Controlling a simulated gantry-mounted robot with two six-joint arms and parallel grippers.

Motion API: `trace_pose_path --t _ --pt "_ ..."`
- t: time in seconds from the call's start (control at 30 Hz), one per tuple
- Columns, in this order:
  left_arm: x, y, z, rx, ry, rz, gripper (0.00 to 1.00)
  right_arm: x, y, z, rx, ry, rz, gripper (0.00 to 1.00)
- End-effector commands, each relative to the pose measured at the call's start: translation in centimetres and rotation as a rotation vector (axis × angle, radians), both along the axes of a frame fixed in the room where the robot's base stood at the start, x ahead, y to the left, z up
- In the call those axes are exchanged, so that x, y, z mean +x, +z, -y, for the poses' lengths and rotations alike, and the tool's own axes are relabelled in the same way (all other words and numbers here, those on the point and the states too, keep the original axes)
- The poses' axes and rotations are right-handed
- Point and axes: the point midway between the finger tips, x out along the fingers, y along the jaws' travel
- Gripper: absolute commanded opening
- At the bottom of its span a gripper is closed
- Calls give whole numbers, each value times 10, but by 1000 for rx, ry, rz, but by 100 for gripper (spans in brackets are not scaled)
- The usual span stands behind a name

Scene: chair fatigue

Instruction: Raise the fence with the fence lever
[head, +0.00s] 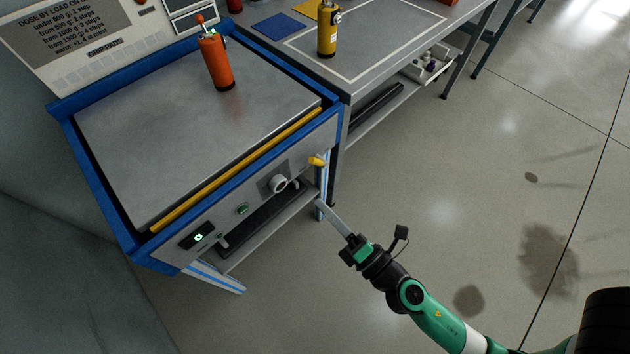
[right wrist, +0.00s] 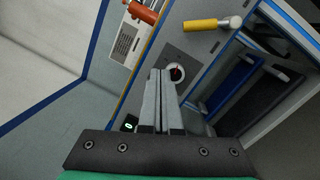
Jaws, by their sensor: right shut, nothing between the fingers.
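The fence lever (head: 316,161) is a short yellow handle at the right end of the machine's front panel. In the right wrist view the lever (right wrist: 200,24) lies above and right of my fingertips, with a pale round end. The fence seems to be the yellow bar (head: 240,168) lying low along the front edge of the steel top. My right gripper (head: 321,204) is shut and empty, below the lever and apart from it. In its own view, the right gripper (right wrist: 161,72) has its fingers together, pointing near the round dial. My left gripper is not in view.
The panel also carries a round dial (head: 278,184) and a green-lit display (head: 198,237). An orange bottle (head: 216,62) stands on the steel top. A bench (head: 375,55) with a yellow bottle (head: 327,30) adjoins at right. The floor at right is open.

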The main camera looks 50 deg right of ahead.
Motion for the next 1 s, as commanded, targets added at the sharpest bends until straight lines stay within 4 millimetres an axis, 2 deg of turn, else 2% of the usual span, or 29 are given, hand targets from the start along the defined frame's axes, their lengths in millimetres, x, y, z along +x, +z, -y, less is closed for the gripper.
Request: trace_pose_path --t 0.03,0.13,0.23,0.5,0.77,1.0 --pt "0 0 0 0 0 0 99 -12 -16 1 1 -2 -46 0" --pt "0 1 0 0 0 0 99 -27 -33 2 2 -3 -97 0" --pt "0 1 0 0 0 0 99 -31 -38 2 3 -5 -113 0" --pt "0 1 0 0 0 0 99 -31 -38 2 5 -6 -111 0" --pt "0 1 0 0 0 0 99 -19 -38 4 7 -8 -110 0" --pt "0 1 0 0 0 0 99 8 -36 8 8 -8 -108 0"
